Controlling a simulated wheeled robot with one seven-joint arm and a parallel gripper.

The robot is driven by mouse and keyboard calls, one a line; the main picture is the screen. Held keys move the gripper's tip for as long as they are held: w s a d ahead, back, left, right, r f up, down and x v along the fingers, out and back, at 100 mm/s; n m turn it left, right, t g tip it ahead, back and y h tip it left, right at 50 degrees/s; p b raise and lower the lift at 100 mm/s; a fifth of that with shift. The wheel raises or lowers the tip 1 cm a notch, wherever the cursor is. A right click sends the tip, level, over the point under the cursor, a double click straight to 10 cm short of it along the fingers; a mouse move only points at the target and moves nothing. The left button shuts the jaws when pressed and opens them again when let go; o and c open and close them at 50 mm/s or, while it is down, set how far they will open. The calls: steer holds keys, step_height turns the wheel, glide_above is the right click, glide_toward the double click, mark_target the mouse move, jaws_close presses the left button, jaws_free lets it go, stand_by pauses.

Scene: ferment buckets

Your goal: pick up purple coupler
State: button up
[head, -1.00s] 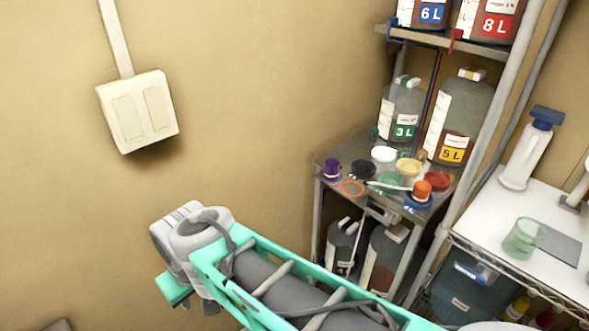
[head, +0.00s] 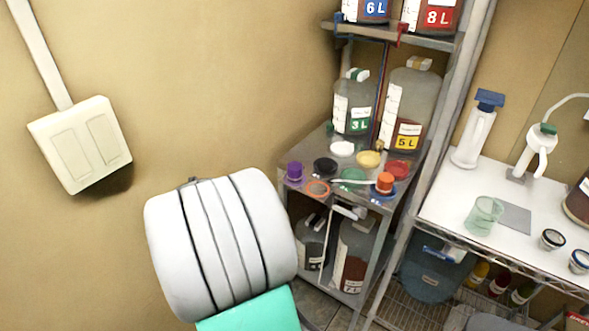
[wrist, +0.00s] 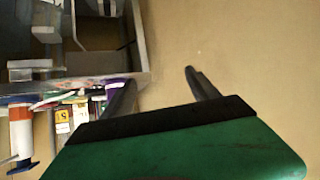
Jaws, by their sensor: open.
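The purple coupler (head: 295,171) stands at the left corner of the middle metal shelf (head: 318,150) in the head view. In the wrist view a purple patch (wrist: 116,88), which looks like the coupler, shows beside my left finger and is partly hidden by it. My gripper (wrist: 160,76) shows in the wrist view with its two dark fingers apart and nothing between them but the tan wall. In the head view my white arm link is in front, and the gripper itself does not show.
An orange coupler (head: 384,183), a black lid (head: 325,166) and a flat orange ring (head: 317,188) share the shelf. The 3 L bottle (head: 352,108) and 5 L bottle (head: 408,105) stand behind. A white counter (head: 450,205) is to the right. A wall switch (head: 82,146) is at left.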

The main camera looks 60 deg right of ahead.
mark_target(293, 171)
steer(key=s+d+m+h, duration=0.1)
steer(key=s+d, duration=0.1)
steer(key=d, duration=0.1)
steer(key=s+d+g+h, duration=0.1)
steer(key=s+d, duration=0.2)
steer(key=s+d+m+g+h, duration=0.1)
steer(key=s+d, duration=0.2)
steer(key=d, duration=0.1)
steer(key=shift+r+m, duration=0.3)
steer(key=shift+r, duration=0.05)
steer(key=p+x, duration=0.2)
steer(key=x, duration=0.5)
steer(key=shift+d, duration=0.15)
steer(key=shift+c, duration=0.2)
steer(key=shift+r, duration=0.1)
jaws_close()
